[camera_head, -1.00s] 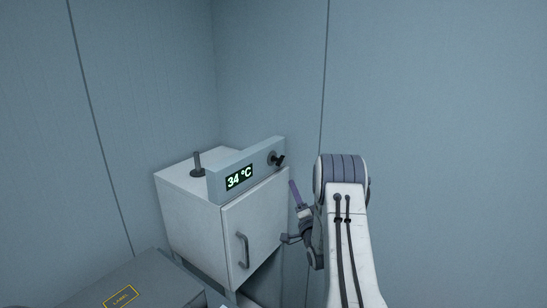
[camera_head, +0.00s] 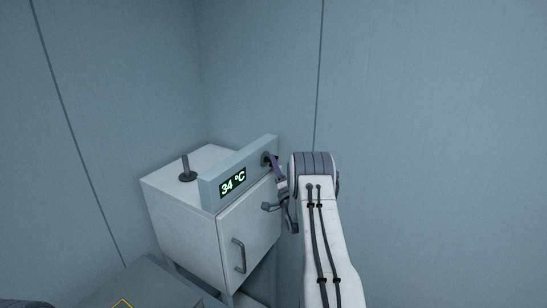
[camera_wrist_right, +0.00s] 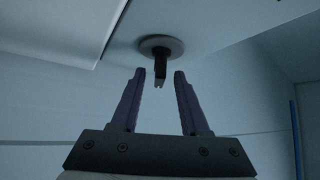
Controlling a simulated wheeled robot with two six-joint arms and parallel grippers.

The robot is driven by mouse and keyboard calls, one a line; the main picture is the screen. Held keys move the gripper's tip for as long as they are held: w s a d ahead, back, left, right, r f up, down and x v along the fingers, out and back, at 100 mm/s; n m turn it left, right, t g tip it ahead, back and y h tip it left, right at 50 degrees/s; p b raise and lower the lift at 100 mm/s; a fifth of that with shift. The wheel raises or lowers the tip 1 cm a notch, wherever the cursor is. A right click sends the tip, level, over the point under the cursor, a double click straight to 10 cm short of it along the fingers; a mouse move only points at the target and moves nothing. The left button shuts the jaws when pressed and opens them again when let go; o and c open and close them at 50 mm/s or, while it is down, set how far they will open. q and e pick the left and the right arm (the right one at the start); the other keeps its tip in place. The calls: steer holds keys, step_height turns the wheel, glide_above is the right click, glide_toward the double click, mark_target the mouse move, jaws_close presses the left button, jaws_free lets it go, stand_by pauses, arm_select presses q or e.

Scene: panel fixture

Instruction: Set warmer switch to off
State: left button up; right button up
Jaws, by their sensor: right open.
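The warmer (camera_head: 180,215) is a white box with a door and a raised front panel whose display (camera_head: 232,182) reads 34 °C. Its dark switch knob (camera_head: 265,159) is at the right end of that panel, partly hidden by my right gripper (camera_head: 271,160). In the right wrist view the switch (camera_wrist_right: 160,66) is a dark lever on a round base. My right gripper also shows there (camera_wrist_right: 159,74), open and empty, with its purple fingertips on either side of the lever's lower end, not visibly touching it. My left gripper is not in view.
A door handle (camera_head: 239,255) is on the warmer's front, and a dark post (camera_head: 186,168) stands on its top. Plain walls stand behind; the space to the right is clear.

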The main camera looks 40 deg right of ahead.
steer(key=shift+x, duration=0.85)
steer(key=shift+c, duration=0.3)
jaws_close()
steer(key=n+t+b, duration=0.1)
steer(key=b, duration=0.3)
steer(key=f+n+t+y+b, duration=0.1)
steer(key=n+b, duration=0.1)
steer(key=b, duration=0.2)
steer(key=n+y+b, duration=0.1)
steer(key=b, duration=0.3)
steer(key=shift+f+n+t, duration=0.2)
steer(key=shift+n+t, duration=0.1)
steer(key=shift+t, duration=0.1)
steer(key=n+t+y+b, duration=0.1)
steer(key=n+y+b, duration=0.3)
steer(key=b, duration=0.3)
steer(key=n+t+y+b, duration=0.1)
steer(key=n+y+b, duration=0.4)
steer(key=n+b, duration=0.2)
steer(key=shift+r, duration=0.25)
steer(key=shift+r+n+g+y+b, duration=0.15)
steer(key=shift+n+y+b, duration=0.4)
steer(key=shift+n+y, duration=0.7)
steer(key=shift+r+n+g+y+b, duration=0.15)
steer(key=shift+n+y+b, duration=0.4)
steer(key=shift+n+y, duration=1.1)
steer(key=shift+y, duration=0.1)
steer(key=shift+r+n+g, duration=0.1)
steer(key=shift+n+g, duration=0.2)
steer(key=shift+n, duration=0.1)
